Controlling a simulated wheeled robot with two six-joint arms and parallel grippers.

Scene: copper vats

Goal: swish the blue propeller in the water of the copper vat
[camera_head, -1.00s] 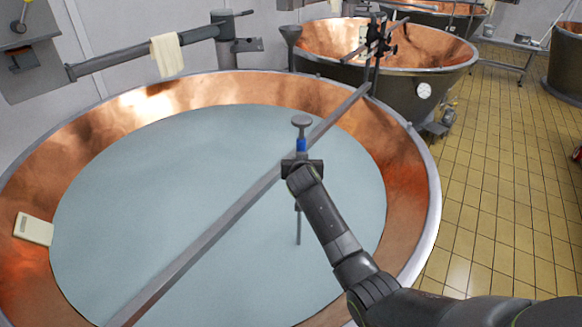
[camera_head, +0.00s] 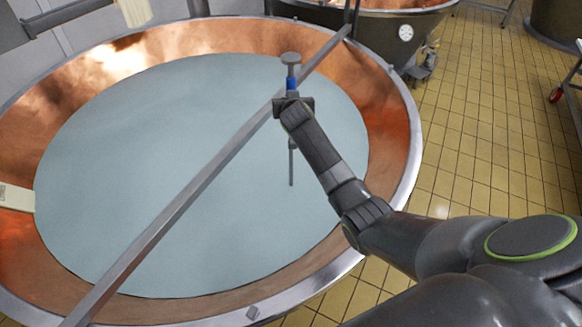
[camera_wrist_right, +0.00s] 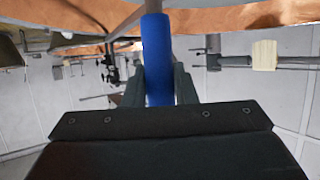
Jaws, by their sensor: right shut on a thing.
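The copper vat (camera_head: 392,150) fills the left and middle of the head view and holds pale blue-grey water (camera_head: 190,190). My right gripper (camera_head: 292,101) is over the water, near the bar, and is shut on the blue propeller (camera_head: 292,84). The propeller stands upright, with a grey round top above the blue part and a thin grey rod below the gripper. I cannot tell whether the rod's lower end touches the water. In the right wrist view the blue handle (camera_wrist_right: 157,60) is between the fingers. My left gripper is not in view.
A long metal bar (camera_head: 190,192) crosses above the vat diagonally, close to my right gripper. A cream block (camera_head: 16,197) sits on the vat's left wall. A second vat (camera_head: 385,22) stands behind. The tiled floor (camera_head: 490,130) at right is open.

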